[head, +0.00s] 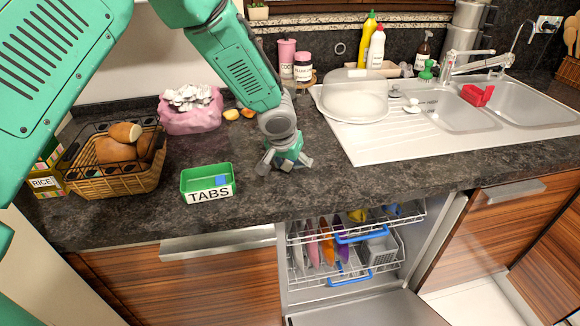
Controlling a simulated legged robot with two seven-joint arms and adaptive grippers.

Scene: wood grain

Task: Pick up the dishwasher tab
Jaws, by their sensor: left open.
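A green open box (187,184) labelled TABS stands on the dark countertop, left of the picture's middle. A small blue dishwasher tab (221,181) shows inside it, toward the right side behind the label. My left gripper (284,165) is open and points down over the countertop to the right of the box, apart from it. No tab shows clearly between its fingers, and the spot right under the palm is partly hidden. My right gripper is not in view.
A wicker bread basket (110,183) and a pink bag (190,118) stand left and behind. The sink's drainboard (385,145) lies to the right. Below the counter edge, an open dishwasher (345,250) shows loaded racks.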

